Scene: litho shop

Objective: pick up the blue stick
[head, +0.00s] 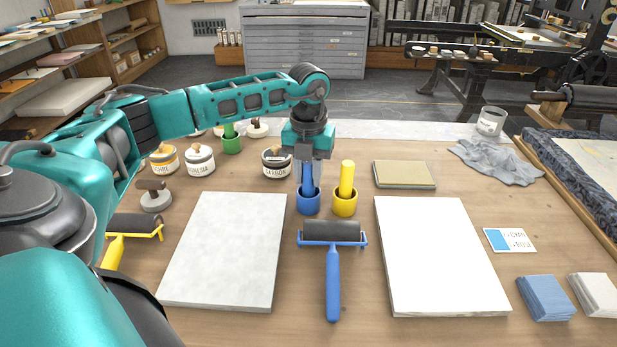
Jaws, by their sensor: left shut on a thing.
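The blue stick (308,180) stands upright with its lower end in a blue cup (309,204) at the middle of the table. My left gripper (309,182) points straight down over the cup, and its fingers are shut on the upper part of the stick. The stick's top is hidden by the gripper. A yellow stick (347,178) stands in a yellow cup (345,203) just to the right. A green stick (229,131) in a green cup (232,145) is farther back on the left. My right gripper is not in view.
A blue-handled roller (333,283) lies in front of the cups, between a grey slab (228,250) and a white slab (440,255). Labelled jars (200,161) stand at the left, one (276,164) close to the gripper. A book (404,174) lies to the right.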

